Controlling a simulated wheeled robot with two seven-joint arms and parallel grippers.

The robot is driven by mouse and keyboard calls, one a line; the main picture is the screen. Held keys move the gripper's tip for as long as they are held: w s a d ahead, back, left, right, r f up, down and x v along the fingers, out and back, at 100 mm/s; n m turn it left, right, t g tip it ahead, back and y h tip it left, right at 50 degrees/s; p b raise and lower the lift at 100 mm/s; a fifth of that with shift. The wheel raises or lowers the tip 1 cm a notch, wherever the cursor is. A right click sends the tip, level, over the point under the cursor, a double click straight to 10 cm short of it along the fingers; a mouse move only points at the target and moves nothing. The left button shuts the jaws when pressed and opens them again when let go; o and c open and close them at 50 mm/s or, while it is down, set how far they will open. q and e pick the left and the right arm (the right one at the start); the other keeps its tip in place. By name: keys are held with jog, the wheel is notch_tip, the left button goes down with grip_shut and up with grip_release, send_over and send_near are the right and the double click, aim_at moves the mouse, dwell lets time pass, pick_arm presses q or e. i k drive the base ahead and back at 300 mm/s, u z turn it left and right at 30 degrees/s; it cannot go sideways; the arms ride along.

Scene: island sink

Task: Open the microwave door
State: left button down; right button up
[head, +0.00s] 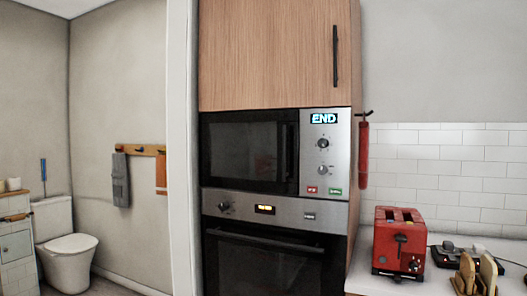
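The microwave (325,152) is built into a tall wooden cabinet, above an oven. Its dark glass door (240,150) looks shut. A dark vertical handle (287,152) is on the door's right side. The control panel to the right has a display reading END, two knobs, and a red and a green button. Neither of my grippers is in the head view.
The oven (262,262) is below the microwave. A wooden cupboard door (265,55) is above. To the right, a counter holds a red toaster (399,243). A red extinguisher-like object (364,155) hangs on the cabinet's right side. A bathroom with a toilet (68,255) is at left.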

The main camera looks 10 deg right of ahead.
aim_at(288, 175)
jog(key=u, duration=0.85)
jog(key=i, duration=1.75)
jog(key=z, duration=0.45)
